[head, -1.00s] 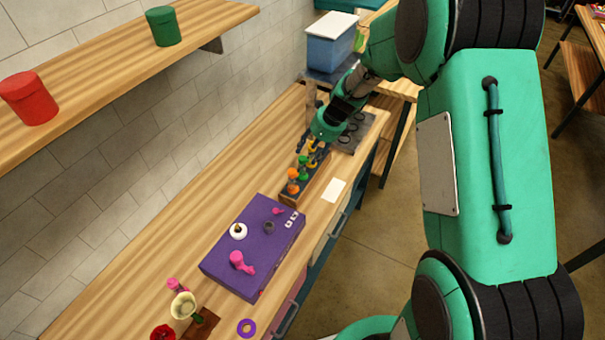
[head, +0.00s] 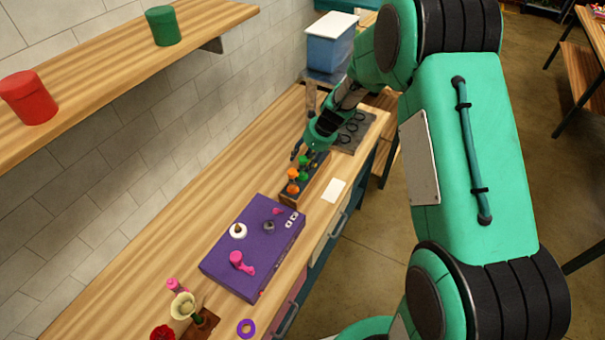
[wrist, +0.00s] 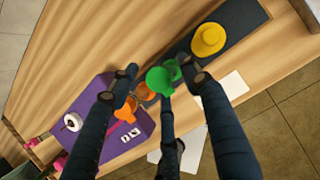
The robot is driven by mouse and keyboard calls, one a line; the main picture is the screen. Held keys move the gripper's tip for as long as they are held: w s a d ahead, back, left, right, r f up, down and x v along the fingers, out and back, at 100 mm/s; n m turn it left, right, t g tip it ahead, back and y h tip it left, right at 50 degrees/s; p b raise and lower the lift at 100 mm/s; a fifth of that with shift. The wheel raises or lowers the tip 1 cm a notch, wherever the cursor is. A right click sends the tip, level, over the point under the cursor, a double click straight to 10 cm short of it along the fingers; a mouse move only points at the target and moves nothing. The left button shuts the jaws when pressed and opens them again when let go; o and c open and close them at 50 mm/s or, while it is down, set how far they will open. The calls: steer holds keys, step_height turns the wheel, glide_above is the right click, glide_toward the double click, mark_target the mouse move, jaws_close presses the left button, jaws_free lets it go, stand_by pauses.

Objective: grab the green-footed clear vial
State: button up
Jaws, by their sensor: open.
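The green-footed vial (wrist: 158,80) shows green between my fingers in the wrist view. In the head view its green parts (head: 303,175) show in the dark rack (head: 291,199), just below my gripper. Its clear body is too small or hidden to make out. My gripper (wrist: 160,73) is open, with a finger on each side of the green and a third finger below it in the wrist view. I cannot tell whether any finger touches it. In the head view my gripper (head: 304,154) is at the far part of the rack.
An orange item (wrist: 125,110) stands close beside the green one, near my left finger. A yellow item (wrist: 208,40) sits on the rack's other side. A purple box (head: 250,250) with small objects lies nearer on the counter. A white card (head: 333,190) lies right of the rack.

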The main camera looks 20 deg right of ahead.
steer(key=shift+x, duration=0.9)
jaws_close()
